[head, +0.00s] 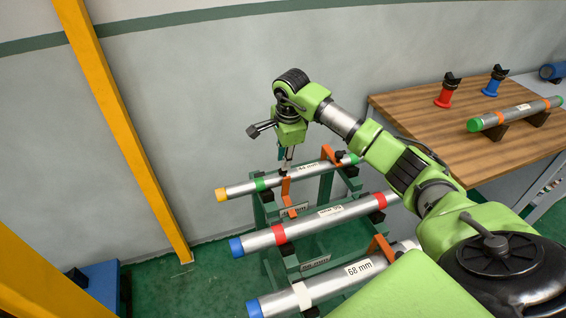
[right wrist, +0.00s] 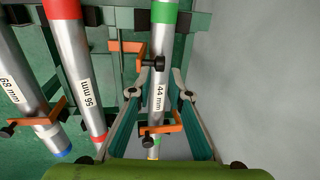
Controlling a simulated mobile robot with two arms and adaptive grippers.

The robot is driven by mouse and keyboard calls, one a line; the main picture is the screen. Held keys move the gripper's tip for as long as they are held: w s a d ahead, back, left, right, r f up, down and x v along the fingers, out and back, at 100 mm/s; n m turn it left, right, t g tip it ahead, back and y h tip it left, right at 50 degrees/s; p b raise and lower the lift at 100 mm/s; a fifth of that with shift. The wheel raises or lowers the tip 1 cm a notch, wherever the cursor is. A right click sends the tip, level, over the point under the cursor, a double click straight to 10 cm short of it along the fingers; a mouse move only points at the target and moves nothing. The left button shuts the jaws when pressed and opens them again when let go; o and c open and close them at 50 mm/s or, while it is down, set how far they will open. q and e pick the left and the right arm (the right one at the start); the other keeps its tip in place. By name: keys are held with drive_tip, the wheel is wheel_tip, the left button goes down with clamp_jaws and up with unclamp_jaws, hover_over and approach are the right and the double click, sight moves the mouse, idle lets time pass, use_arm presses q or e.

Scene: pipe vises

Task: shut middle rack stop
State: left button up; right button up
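A green rack (head: 275,265) holds three steel pipes marked 44 mm (head: 240,189), 56 mm (head: 305,228) and 68 mm (head: 325,287). Another orange stop (right wrist: 160,128) crosses the 44 mm pipe, and a third (right wrist: 42,113) crosses the 68 mm pipe. My right gripper (head: 287,168) is open, its fingertips (right wrist: 163,90) apart on either side of the 44 mm pipe. My left gripper is out of view.
A wooden table (head: 500,155) at right holds a red stand (head: 446,95), a blue stand (head: 494,83) and a green-ended pipe (head: 515,114). A yellow post (head: 125,130) stands left of the rack. A grey wall is close behind it.

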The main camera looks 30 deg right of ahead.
drive_tip(key=f, duration=0.3)
drive_tip(key=shift+w+f+p, duration=0.15)
drive_tip(key=shift+w+p, duration=0.15)
drive_tip(key=shift+d+f, duration=0.1)
drive_tip(key=shift+f, duration=0.2)
clamp_jaws()
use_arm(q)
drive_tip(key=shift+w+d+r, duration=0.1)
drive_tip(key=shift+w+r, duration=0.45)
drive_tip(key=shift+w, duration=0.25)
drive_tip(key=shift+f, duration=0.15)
